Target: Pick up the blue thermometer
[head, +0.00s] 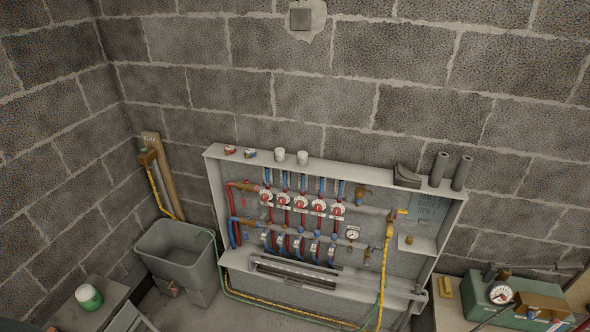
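Two small round gauge-like items lie on the top ledge of the grey manifold cabinet (450,215), near its left end. The left one (230,149) looks red. The right one, which looks like the blue thermometer (251,153), shows some blue and red around a pale face, but it is too small to read clearly. Neither of my grippers is in view, and nothing touches these two items.
Two white cups (280,155) stand right of the gauges; dark pipe pieces (438,169) stand at the ledge's right end. A grey bin (180,255) is at lower left, a green-and-white tub (88,297) beside it.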

